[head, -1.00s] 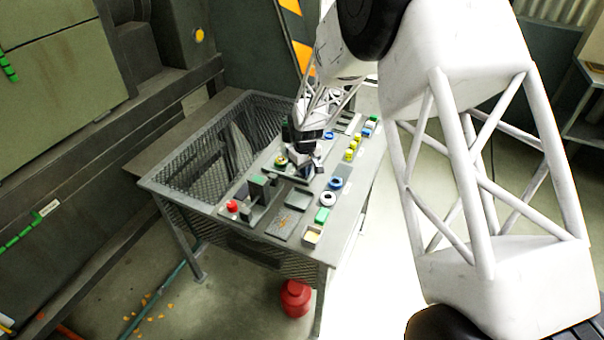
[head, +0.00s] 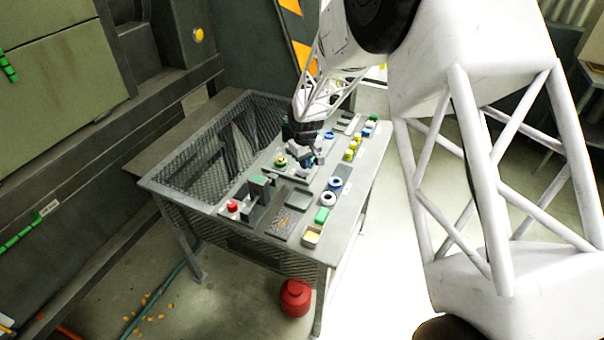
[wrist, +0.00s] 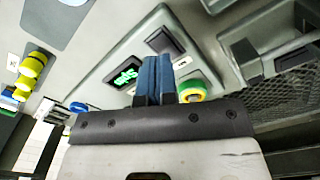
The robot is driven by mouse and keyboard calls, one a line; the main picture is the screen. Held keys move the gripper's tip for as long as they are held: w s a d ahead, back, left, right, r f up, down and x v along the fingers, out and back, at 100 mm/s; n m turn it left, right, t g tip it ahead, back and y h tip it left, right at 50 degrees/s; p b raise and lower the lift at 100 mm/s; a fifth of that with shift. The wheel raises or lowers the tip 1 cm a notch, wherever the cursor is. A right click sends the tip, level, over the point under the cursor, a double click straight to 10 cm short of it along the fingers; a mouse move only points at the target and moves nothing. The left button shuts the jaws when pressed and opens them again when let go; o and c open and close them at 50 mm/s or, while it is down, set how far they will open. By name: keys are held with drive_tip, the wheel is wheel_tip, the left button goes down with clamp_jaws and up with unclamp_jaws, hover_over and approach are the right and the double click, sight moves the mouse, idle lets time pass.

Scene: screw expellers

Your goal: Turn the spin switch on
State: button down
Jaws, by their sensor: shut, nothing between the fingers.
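In the wrist view a grey control panel (wrist: 110,62) carries a lit green display (wrist: 124,76), a dark square part (wrist: 165,40) and a round knob with a yellow-green ring (wrist: 192,90). No readable label shows which one is the spin switch. My gripper (wrist: 155,75) has its blue fingers together and empty, beside the knob and overlapping part of it in this view. Contact cannot be told. In the head view my gripper (head: 318,158) is over the table, right of the knob (head: 281,160).
The metal table (head: 345,215) holds a red button (head: 232,206), a green block (head: 322,215), blue and white rings, and several yellow parts (head: 351,149). An open mesh bin (head: 185,165) is at its left. A red canister (head: 295,298) stands on the floor.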

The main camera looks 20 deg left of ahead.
sight(306, 175)
drive_tip(key=shift+r, duration=1.8)
drive_tip(key=shift+d+r, duration=0.2)
drive_tip(key=shift+d, duration=0.05)
drive_tip(key=s+d+r+m, duration=0.2)
drive_tip(key=s+d+r, duration=0.2)
drive_tip(key=d+r, duration=0.5)
drive_tip(key=s+d+r+m+t, duration=0.1)
drive_tip(key=s+d+r+m, duration=0.15)
drive_tip(key=d+r, duration=0.65)
drive_tip(key=s+d+r+m, duration=0.2)
drive_tip(key=s+d+r, duration=0.2)
drive_tip(key=d, duration=1)
drive_tip(key=s+d+r+m, duration=0.1)
drive_tip(key=s+d+m, duration=0.1)
drive_tip(key=s+d, duration=0.7)
drive_tip(key=s+d+r+m+t, duration=0.1)
drive_tip(key=s+d+r+m, duration=0.1)
drive_tip(key=s+d, duration=0.8)
drive_tip(key=s+m, duration=0.1)
drive_tip(key=s, duration=0.6)
drive_tip(key=shift+s+d+m+t, duration=0.2)
drive_tip(key=shift+s+m+t, duration=0.05)
drive_tip(key=shift+m+t, duration=0.1)
